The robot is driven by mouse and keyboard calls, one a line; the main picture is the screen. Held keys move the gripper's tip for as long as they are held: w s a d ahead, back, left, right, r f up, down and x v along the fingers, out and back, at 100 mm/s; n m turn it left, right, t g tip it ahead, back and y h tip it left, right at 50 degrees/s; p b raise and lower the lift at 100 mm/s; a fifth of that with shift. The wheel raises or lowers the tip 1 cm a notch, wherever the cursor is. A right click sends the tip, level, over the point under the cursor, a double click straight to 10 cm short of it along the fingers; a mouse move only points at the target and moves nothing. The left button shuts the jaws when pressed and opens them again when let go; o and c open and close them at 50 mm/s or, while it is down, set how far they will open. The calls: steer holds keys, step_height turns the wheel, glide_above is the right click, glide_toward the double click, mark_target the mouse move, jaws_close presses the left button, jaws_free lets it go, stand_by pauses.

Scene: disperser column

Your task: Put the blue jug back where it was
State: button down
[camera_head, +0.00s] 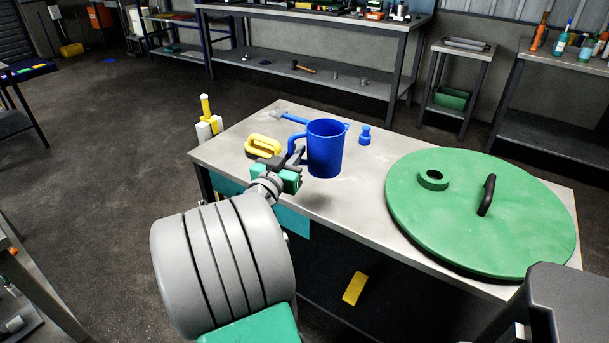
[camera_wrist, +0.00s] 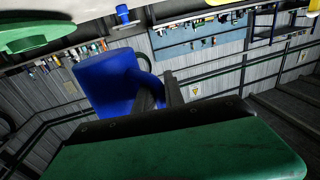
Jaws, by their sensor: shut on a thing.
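The blue jug (camera_head: 326,150) is upright at the worktable, with its handle on the left side in the head view. My gripper (camera_head: 294,158) is shut on the jug's handle. In the wrist view the jug (camera_wrist: 106,80) fills the middle left, and the dark fingers of my gripper (camera_wrist: 158,94) close around its handle. I cannot tell for sure whether the jug's base touches the tabletop or hangs just above it. The worktable (camera_head: 345,195) has a light grey top.
A yellow handled object (camera_head: 263,146) lies left of the jug. A blue tool (camera_head: 290,118) is behind it, and a small blue bottle-shaped piece (camera_head: 365,135) stands to its right. A large green lid (camera_head: 450,215) with a black handle covers the table's right side.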

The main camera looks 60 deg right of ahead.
steer(key=w+d+f, duration=0.1)
steer(key=d+f, duration=0.1)
steer(key=w+d+f, duration=0.1)
steer(key=d+f, duration=0.1)
steer(key=d, duration=0.1)
steer(key=w+d+f+b, duration=0.1)
steer(key=d+f, duration=0.2)
steer(key=shift+w+f, duration=0.1)
steer(key=shift+w, duration=0.2)
steer(key=f, duration=0.2)
steer(key=f+b, duration=0.1)
steer(key=shift+w+d+f, duration=0.15)
steer(key=shift+d+f, duration=0.1)
steer(key=shift+f, duration=0.35)
steer(key=c, duration=1.4)
jaws_free()
steer(key=shift+r, duration=0.1)
steer(key=shift+c, duration=0.2)
